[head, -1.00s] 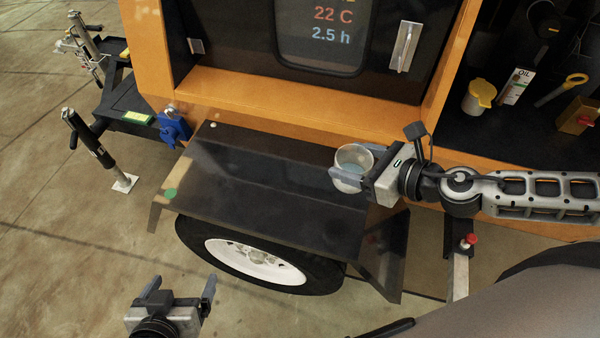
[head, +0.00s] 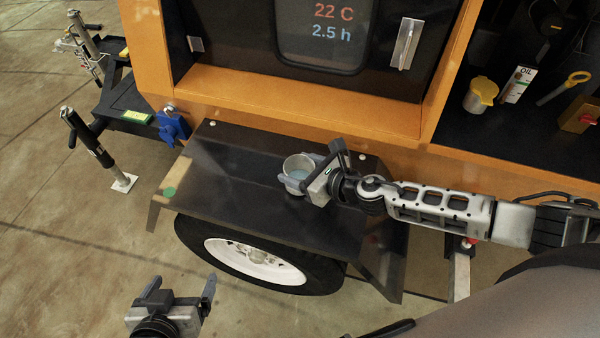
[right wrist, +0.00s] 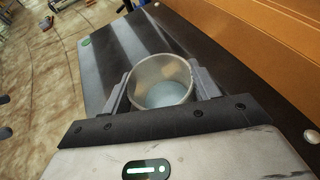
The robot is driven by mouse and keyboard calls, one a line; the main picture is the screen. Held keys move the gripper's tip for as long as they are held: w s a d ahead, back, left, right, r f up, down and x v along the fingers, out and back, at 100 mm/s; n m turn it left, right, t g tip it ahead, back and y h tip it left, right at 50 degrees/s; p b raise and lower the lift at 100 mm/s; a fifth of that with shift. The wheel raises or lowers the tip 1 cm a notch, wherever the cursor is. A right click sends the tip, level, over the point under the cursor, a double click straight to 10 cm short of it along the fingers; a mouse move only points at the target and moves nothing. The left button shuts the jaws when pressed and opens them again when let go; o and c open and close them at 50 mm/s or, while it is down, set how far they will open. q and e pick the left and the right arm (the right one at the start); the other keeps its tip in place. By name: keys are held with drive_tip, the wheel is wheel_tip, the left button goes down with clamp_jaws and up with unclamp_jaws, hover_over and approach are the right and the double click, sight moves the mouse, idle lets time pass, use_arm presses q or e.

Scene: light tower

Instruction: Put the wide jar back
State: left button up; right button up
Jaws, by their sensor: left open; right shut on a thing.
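The wide jar (head: 296,172) is a clear, open-topped vessel with a pale bluish bottom. It is upright over the middle of the black fender (head: 225,205). My right gripper (head: 301,174) is shut on it from the right, and in the right wrist view the jar (right wrist: 160,80) sits between the two fingers (right wrist: 160,90). I cannot tell whether its base touches the fender. My left gripper (head: 178,290) is open and empty, low in the head view, in front of the wheel and away from the jar.
A green round mark (head: 169,191) is at the fender's left end. An orange housing (head: 290,108) rises behind the fender. A blue clamp-like part (head: 173,127) is at its back left. A yellow-lidded container (head: 481,94) and an oil carton (head: 517,85) stand in the right compartment.

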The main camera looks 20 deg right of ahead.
drive_tip(key=shift+f, duration=0.5)
drive_tip(key=shift+r, duration=0.1)
drive_tip(key=o, duration=1.1)
